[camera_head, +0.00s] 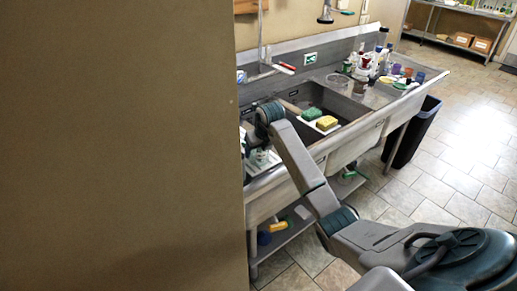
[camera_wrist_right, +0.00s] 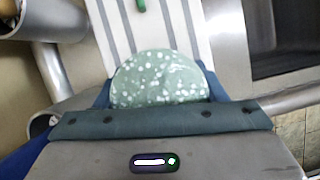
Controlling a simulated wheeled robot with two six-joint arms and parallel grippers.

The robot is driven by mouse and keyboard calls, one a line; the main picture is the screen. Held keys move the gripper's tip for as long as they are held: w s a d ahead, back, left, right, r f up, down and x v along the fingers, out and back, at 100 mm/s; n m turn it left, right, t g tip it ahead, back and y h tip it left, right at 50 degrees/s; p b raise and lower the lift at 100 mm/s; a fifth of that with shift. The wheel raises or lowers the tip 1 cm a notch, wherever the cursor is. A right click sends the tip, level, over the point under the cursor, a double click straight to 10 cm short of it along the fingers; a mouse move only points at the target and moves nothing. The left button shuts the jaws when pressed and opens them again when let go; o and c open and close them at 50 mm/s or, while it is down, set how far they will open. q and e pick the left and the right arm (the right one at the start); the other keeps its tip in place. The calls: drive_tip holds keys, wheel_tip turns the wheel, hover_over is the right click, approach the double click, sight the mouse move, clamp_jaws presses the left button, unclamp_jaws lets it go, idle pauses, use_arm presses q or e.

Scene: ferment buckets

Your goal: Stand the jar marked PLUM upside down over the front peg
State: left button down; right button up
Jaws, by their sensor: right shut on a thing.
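My right gripper (camera_wrist_right: 158,92) is shut on a rounded green thing with white speckles (camera_wrist_right: 160,78), seen between its blue fingers in the right wrist view. No marking can be read on it, so I cannot tell whether it is the PLUM jar. In the head view a pale rack (camera_head: 262,168) with small items sits at the sink's left end, partly hidden. My left gripper is not in view.
A large brown panel (camera_head: 120,145) blocks the left half of the head view. The steel sink (camera_head: 300,103) has green and yellow sponges (camera_head: 326,122) near its basin. Several bottles and cups stand on its right end. A dark bin (camera_head: 412,133) stands beyond, on open tiled floor.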

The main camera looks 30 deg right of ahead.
drive_tip(key=shift+f, duration=0.2)
drive_tip(key=o, duration=1.4)
drive_tip(key=shift+r, duration=0.1)
drive_tip(key=shift+p+v, duration=0.7)
drive_tip(key=shift+v, duration=0.25)
drive_tip(key=shift+p+v, duration=0.8)
drive_tip(key=shift+v, duration=0.2)
drive_tip(key=shift+p+v, duration=0.75)
drive_tip(key=shift+v, duration=0.25)
